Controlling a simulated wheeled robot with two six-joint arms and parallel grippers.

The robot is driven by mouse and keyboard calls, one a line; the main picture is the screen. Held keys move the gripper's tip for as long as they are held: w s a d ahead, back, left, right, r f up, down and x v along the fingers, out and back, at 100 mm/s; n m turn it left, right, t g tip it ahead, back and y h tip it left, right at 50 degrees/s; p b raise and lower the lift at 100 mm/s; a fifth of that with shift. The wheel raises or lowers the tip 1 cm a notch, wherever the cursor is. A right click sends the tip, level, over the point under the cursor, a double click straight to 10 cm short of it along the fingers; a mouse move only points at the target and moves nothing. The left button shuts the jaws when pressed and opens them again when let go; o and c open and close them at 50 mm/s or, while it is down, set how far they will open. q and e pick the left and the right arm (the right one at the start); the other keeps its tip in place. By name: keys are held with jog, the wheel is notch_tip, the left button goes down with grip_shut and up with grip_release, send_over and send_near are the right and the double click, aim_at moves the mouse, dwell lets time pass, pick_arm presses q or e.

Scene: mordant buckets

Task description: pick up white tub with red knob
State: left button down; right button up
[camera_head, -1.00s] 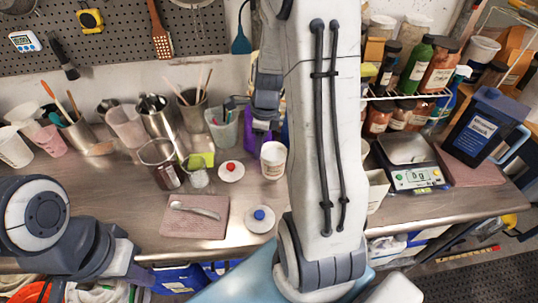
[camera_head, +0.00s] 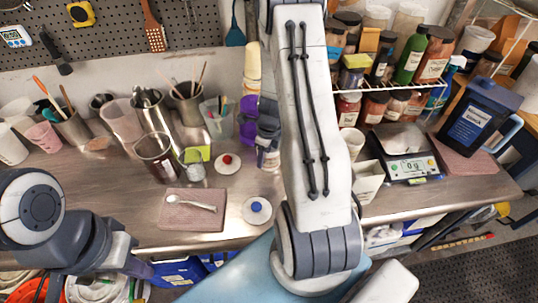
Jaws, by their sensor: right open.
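A round white lid with a red knob (camera_head: 227,163) lies flat on the steel bench in the head view. Just right of it stands a small white tub (camera_head: 265,161), mostly hidden by my right gripper. My right gripper (camera_head: 268,148) is open and comes down over the tub. Whether its fingers touch the tub cannot be told. A second white lid with a blue knob (camera_head: 257,210) lies nearer the front edge. My left arm is at the lower left, and its gripper fingers do not show.
A pink mat (camera_head: 193,210) with a spoon (camera_head: 194,204) lies at the front. Glass and metal beakers (camera_head: 155,155) stand to the left. A purple container (camera_head: 248,118) stands behind my right gripper. A scale (camera_head: 405,152) and a dark jug (camera_head: 478,122) stand at the right.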

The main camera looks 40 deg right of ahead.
jog(key=shift+f, duration=0.15)
grip_shut()
jog(key=shift+s+a, duration=0.15)
dwell(1.2)
